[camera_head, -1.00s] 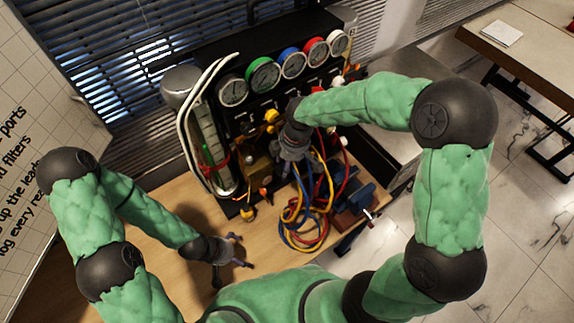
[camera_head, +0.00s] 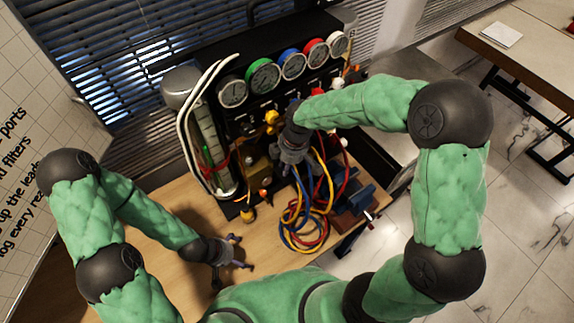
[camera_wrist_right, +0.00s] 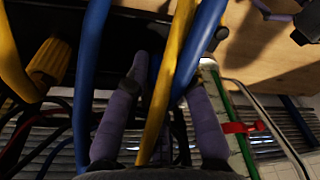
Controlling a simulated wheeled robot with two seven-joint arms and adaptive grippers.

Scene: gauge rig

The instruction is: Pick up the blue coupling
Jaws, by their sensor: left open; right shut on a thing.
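My right gripper (camera_head: 289,162) is at the front of the gauge rig, above the looped hoses. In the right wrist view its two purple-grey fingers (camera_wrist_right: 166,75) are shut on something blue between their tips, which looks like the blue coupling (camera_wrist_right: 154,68). A yellow hose crosses in front of the fingers and hides part of it. In the head view the coupling is not clearly visible behind the gripper. A blue hose (camera_wrist_right: 204,40) runs close by the right finger. My left gripper (camera_head: 236,252) is open and empty, low over the table.
Yellow, blue and red hoses (camera_head: 300,228) hang and loop over the wooden table (camera_head: 165,222). Several gauges (camera_head: 263,75) line the rig's top. A blue vise (camera_head: 356,202) stands right of the hoses. A sight tube with white hose loops (camera_head: 184,135) is on the left.

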